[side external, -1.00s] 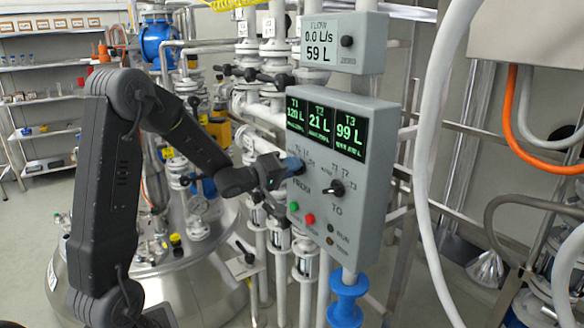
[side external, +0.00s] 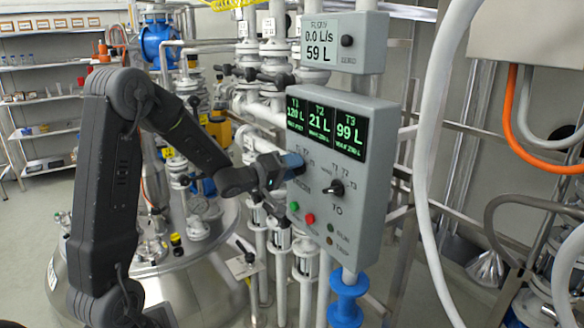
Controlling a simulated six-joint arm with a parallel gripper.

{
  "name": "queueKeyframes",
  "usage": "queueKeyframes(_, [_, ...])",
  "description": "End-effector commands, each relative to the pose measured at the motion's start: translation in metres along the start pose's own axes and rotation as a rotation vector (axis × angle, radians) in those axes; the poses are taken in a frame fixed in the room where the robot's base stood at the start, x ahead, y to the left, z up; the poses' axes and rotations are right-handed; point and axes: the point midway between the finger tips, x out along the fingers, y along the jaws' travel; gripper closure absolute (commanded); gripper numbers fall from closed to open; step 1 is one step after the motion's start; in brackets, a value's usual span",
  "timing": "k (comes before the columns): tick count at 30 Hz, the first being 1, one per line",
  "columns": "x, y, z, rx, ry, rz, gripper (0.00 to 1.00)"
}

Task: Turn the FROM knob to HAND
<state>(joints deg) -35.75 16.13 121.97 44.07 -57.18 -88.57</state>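The grey control box (side external: 367,220) stands on a white post at the centre, with a display of T1, T2 and T3 volumes on its face. My gripper (side external: 292,165) is at the upper left of its knob area, over the FROM knob's place. The fingertips meet the panel there and cover the FROM knob, so its pointer is hidden. I cannot tell whether the fingers are closed on it. The TO knob (side external: 337,188) is black and uncovered, to the right of my gripper.
A green button (side external: 294,206) and a red button (side external: 310,218) sit just below my gripper. A flow meter box (side external: 344,43) with a ZERO knob is above. White pipes and valves stand behind my gripper. A pale hose (side external: 428,150) hangs to the right.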

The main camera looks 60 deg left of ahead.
Motion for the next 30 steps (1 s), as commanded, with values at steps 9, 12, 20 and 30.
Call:
queueKeyframes(9, [-0.05,0.0,-0.002,0.001,0.005,-0.003,0.62])
queueKeyframes(12, [-0.073,0.0,-0.002,0.001,0.006,-0.003,0.62])
queueKeyframes(20, [-0.121,0.0,-0.001,0.001,0.004,-0.001,0.62])
queueKeyframes(30, [-0.137,0.0,0.0,-0.001,-0.001,0.0,0.62])
